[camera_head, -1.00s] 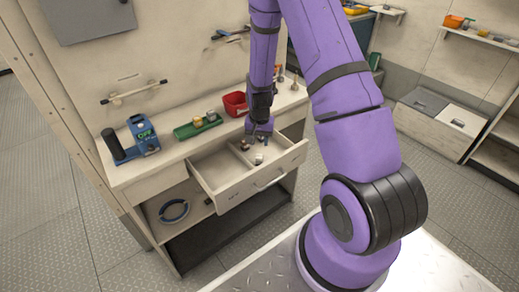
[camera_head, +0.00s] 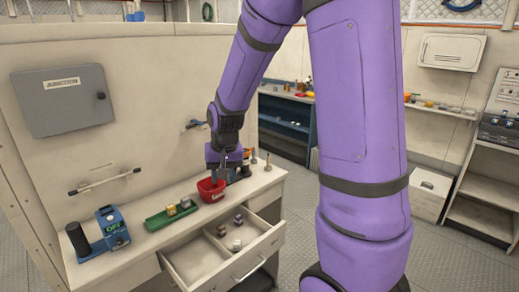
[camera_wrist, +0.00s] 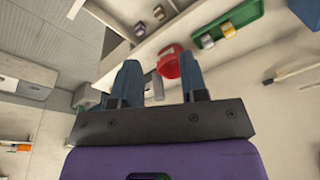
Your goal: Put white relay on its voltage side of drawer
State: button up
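The open drawer (camera_head: 265,250) under the counter has a divider, with a bare compartment on the left. A small white relay (camera_head: 237,245) sits in the right compartment near the drawer front. Two darker pieces (camera_head: 238,219) lie behind it. Markings on the drawer front are too small to read. My gripper (camera_head: 221,180) is above the counter by the red bin, apart from the drawer. In the wrist view, my gripper's (camera_wrist: 160,85) two blue fingers are spread with a gap. A grey post shows between them, touching neither. The drawer contents appear small at the top there.
A red bin (camera_head: 210,190) and a green tray (camera_head: 171,214) holding a yellow and a grey piece stand on the counter. A blue device (camera_head: 113,228) is at the left. Small posts (camera_head: 253,156) stand right of my gripper.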

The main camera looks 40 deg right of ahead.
jog(key=s+a+r+n+t, duration=0.1)
jog(key=s+a+r+n, duration=0.1)
jog(key=s+r, duration=0.6)
jog(key=s+a+r+n+t, duration=0.2)
jog(key=s+r, duration=0.7)
jog(key=s, duration=0.5)
jog(key=a+n, duration=0.1)
jog(key=a, duration=0.1)
jog(key=shift+s+a+r, duration=0.2)
jog(key=shift+a+r, duration=0.05)
jog(key=shift+a, duration=0.05)
